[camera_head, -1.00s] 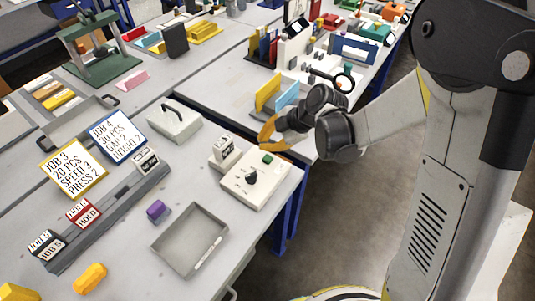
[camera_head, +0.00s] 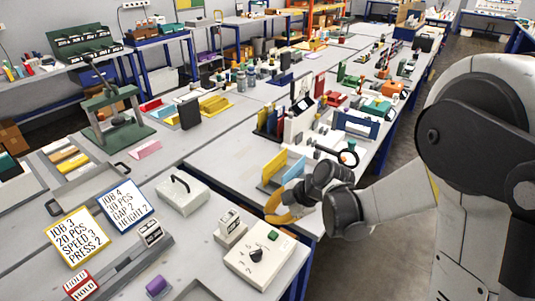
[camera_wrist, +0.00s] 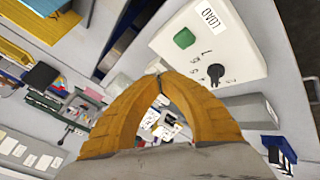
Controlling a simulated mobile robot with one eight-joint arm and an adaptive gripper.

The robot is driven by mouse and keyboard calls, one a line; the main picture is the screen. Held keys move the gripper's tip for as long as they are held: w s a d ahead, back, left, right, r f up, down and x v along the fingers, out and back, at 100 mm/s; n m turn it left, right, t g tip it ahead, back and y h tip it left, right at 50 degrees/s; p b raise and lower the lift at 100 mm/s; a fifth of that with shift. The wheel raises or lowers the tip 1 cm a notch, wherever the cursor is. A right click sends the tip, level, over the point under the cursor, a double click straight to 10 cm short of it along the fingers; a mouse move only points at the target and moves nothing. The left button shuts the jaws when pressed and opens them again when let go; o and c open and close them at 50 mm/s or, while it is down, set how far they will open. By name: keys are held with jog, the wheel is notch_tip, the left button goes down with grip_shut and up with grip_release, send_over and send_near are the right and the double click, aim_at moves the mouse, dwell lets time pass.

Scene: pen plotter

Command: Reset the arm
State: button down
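My arm reaches in from the right in the head view, bent and low over the near table's right edge. My gripper (camera_head: 277,209) has orange fingers and hangs just behind a white control box (camera_head: 259,262). In the wrist view the two fingertips of my gripper (camera_wrist: 159,77) meet, with nothing seen between them. The control box also shows in the wrist view (camera_wrist: 222,28), with a green button and a black dial. The gripper looks apart from the box.
Yellow and light-blue panels (camera_head: 272,166) stand just behind my gripper. A white block with a black handle (camera_head: 183,196) and job cards (camera_head: 126,204) lie to the left. The far table is crowded with bottles and boxes. Open floor (camera_head: 345,265) lies to the right.

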jog(key=s+d+r+m+t+h, duration=0.2)
jog(key=s+d+r+m+h, duration=0.1)
jog(key=s+d+r+m, duration=0.4)
jog(key=s+d+r+m+t+h, duration=0.1)
jog(key=s+d+r+m+h, duration=0.2)
jog(key=s+d+r+m, duration=0.4)
jog(key=shift+s+d+m+t+h, duration=0.35)
jog(key=shift+s+d+m, duration=0.8)
jog(key=shift+s+m, duration=1.85)
jog(key=shift+w+m, duration=0.7)
